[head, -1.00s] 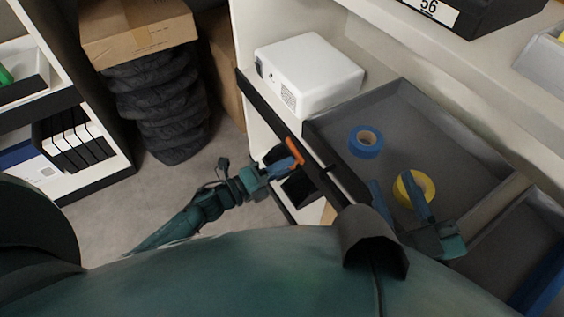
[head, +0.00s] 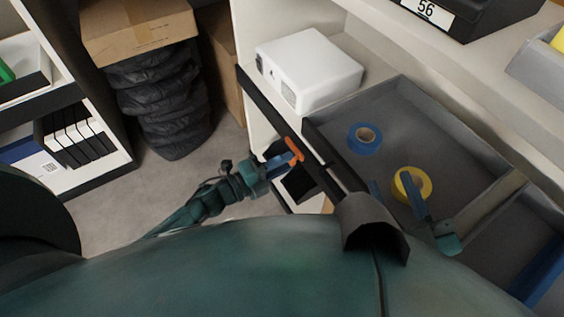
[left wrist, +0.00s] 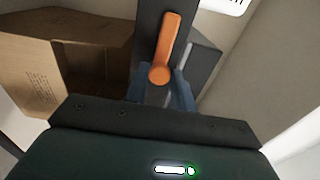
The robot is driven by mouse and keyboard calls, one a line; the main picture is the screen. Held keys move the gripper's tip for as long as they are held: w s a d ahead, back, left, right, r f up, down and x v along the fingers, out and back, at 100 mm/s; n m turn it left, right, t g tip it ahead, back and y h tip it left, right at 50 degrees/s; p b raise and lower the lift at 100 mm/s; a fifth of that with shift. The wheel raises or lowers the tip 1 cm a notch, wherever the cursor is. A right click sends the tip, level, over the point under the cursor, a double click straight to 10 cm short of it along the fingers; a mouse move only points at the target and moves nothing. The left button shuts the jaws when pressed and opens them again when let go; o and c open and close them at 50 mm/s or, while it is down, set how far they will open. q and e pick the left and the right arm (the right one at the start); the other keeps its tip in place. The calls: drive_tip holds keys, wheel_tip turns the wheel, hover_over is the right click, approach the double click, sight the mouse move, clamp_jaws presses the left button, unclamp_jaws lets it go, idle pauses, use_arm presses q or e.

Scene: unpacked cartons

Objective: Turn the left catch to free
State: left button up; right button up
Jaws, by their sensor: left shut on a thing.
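The left catch is an orange lever (head: 294,149) on the dark front rail of the shelf unit. In the left wrist view, the catch (left wrist: 168,42) points up and slightly right from its round pivot end. My left gripper (head: 286,160) is shut on the catch, with its blue fingers (left wrist: 161,88) on both sides of the pivot end in the wrist view. The finger contact is partly hidden. My right gripper (head: 400,192) is over the grey tray, its blue fingers apart near the yellow tape roll (head: 424,180) and empty.
The grey tray (head: 400,92) also holds a blue tape roll (head: 352,146). A white box-shaped device (head: 310,68) stands behind the rail. A cardboard box (head: 140,28) on a black stack (head: 160,95) is at the left. Open floor (head: 225,150) lies between.

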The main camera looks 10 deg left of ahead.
use_arm(q)
drive_tip(key=o, duration=1)
drive_tip(key=shift+c, duration=0.2)
drive_tip(key=p+v, duration=0.2)
drive_tip(key=v, duration=1.1)
drive_tip(key=shift+r, duration=0.1)
